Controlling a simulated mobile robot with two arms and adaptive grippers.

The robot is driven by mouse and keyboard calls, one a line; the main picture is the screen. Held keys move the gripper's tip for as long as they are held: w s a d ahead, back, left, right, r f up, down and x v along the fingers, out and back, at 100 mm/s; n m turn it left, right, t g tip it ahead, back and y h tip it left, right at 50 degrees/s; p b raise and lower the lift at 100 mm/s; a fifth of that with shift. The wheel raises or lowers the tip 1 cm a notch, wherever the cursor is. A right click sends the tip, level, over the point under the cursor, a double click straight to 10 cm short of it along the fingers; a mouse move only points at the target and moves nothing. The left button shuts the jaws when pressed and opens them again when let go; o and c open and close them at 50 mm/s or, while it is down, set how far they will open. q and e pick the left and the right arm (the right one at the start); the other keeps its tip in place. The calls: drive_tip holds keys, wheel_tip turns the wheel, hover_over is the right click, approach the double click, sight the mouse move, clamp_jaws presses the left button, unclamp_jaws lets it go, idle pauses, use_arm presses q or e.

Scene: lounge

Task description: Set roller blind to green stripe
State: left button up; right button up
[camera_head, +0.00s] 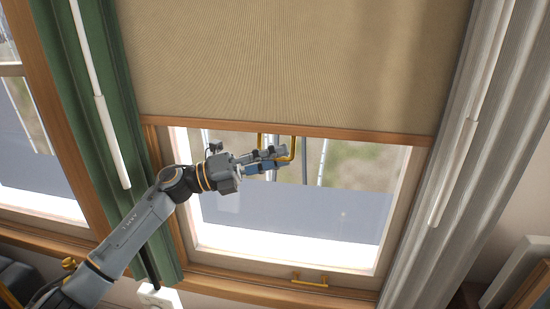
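The beige roller blind (290,65) hangs over the upper part of the window, with a wooden bar (330,133) along its bottom edge. A yellow pull handle (293,146) hangs from this bar. My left gripper (274,160) is at the handle, with one finger above and one below its lower rung, and looks shut on it. The fingers hide part of the rung. My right gripper is not in view. I see no green stripe beside the blind; its upper end is out of the picture.
A green curtain (92,85) hangs at the left and a grey curtain (485,110) at the right, each with a white rod. A yellow handle (310,280) is on the lower window frame. The glass below the blind is uncovered.

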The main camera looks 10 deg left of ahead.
sight(253, 119)
use_arm(q)
wheel_tip(253, 119, up, 10)
drive_tip(key=shift+r, duration=0.1)
idle(0.4)
drive_tip(key=shift+a, duration=0.1)
drive_tip(key=shift+a+f, duration=0.2)
drive_tip(key=shift+f, duration=0.05)
drive_tip(key=shift+b+v, duration=1)
drive_tip(key=shift+v, duration=0.85)
drive_tip(key=shift+s+b+v, duration=0.2)
drive_tip(key=shift+b+v, duration=0.5)
drive_tip(key=shift+v, duration=0.35)
drive_tip(key=shift+s+a+f+b, duration=0.2)
drive_tip(key=shift+s+a+b, duration=0.1)
drive_tip(key=shift+s+a, duration=0.25)
drive_tip(key=shift+w, duration=0.1)
